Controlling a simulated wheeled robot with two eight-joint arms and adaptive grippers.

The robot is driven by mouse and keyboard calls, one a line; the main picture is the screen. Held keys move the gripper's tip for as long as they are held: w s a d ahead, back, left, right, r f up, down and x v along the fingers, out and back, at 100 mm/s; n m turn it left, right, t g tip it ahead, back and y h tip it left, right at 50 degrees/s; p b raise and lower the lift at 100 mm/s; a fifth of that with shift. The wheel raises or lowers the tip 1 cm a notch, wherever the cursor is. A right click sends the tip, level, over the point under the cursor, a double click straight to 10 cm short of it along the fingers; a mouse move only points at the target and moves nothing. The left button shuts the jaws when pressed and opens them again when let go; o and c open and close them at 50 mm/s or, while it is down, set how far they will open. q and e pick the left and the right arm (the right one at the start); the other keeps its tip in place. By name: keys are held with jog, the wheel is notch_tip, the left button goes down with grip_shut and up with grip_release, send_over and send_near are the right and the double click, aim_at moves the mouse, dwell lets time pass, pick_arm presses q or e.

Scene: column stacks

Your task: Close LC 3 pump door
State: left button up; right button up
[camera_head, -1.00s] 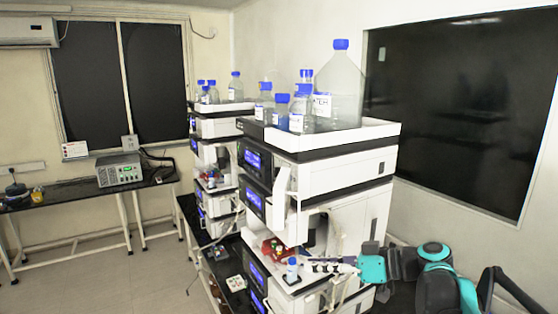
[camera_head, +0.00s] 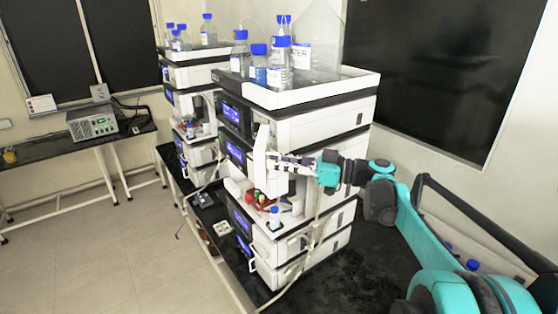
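The nearer column stack (camera_head: 322,127) of white and black modules stands in the middle of the head view. A narrow white door panel (camera_head: 262,150) stands out from its front, upright and apparently open. I cannot read which pump it belongs to. My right gripper (camera_head: 278,160) points left from the end of my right arm, with its tips beside or against this panel's right side. The gripper is too small to tell whether it is open or shut, or whether it touches the panel. Below it is an open bay with red parts (camera_head: 255,198). My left gripper is out of view.
A small blue-capped bottle (camera_head: 274,217) stands in the open bay. Blue-capped bottles (camera_head: 279,66) stand in the white tray (camera_head: 322,90) on top. A second stack (camera_head: 190,75) is behind left. A tube (camera_head: 312,235) hangs down the front. Floor on the left is clear.

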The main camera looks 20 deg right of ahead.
grip_shut()
jog(key=shift+a, duration=0.15)
